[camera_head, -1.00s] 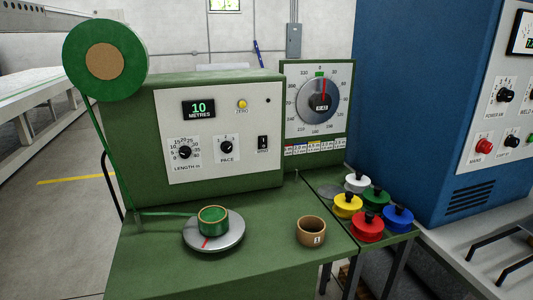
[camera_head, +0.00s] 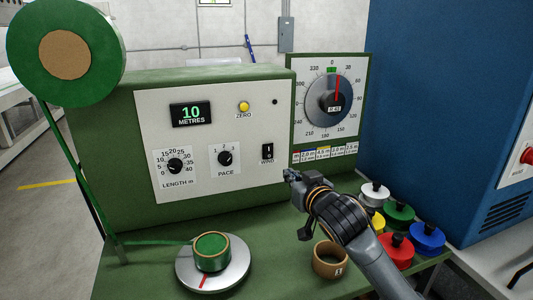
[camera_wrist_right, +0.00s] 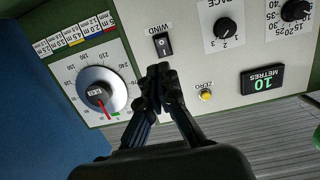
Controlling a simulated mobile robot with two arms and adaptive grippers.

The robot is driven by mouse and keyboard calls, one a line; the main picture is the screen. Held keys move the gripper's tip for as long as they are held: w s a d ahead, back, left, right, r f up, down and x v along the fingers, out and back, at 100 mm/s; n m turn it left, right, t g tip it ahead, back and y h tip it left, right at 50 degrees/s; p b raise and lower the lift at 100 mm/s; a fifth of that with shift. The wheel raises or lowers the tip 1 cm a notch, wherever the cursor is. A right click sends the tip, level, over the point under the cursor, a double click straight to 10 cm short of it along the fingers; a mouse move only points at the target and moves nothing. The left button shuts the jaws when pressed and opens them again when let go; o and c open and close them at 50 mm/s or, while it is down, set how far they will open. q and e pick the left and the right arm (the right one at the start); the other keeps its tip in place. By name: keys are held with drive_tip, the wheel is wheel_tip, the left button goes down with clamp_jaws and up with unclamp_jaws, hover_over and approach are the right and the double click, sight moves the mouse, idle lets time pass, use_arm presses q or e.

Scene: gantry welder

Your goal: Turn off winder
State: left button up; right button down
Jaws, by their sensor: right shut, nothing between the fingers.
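The green winder (camera_head: 115,165) has a white control panel with a black WIND rocker switch (camera_head: 267,152) at its right side. The switch also shows in the wrist view (camera_wrist_right: 163,44), just beyond my fingertips. Its display (camera_head: 191,114) reads 10 METRES. My right gripper (camera_head: 291,175) is shut and empty, in front of the panel, below and right of the switch. In the wrist view, the shut fingers (camera_wrist_right: 160,74) point toward the switch; I cannot tell the exact gap. A green spool (camera_head: 211,250) sits on the round turntable (camera_head: 240,270). My left gripper is not in view.
A dial (camera_head: 333,101) stands right of the panel. LENGTH (camera_head: 175,166) and PACE (camera_head: 225,158) knobs and a yellow ZERO button (camera_head: 243,107) share the panel. A blue cabinet (camera_head: 430,100) bounds the right.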

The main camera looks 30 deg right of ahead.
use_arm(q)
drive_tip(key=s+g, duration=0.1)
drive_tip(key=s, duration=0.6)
use_arm(e)
drive_tip(key=s, duration=0.1)
drive_tip(key=p, duration=0.1)
approach(270, 156)
drive_tip(key=p+x, duration=0.2)
drive_tip(key=x, duration=0.4)
drive_tip(key=shift+r, duration=0.1)
drive_tip(key=shift+w, duration=0.5)
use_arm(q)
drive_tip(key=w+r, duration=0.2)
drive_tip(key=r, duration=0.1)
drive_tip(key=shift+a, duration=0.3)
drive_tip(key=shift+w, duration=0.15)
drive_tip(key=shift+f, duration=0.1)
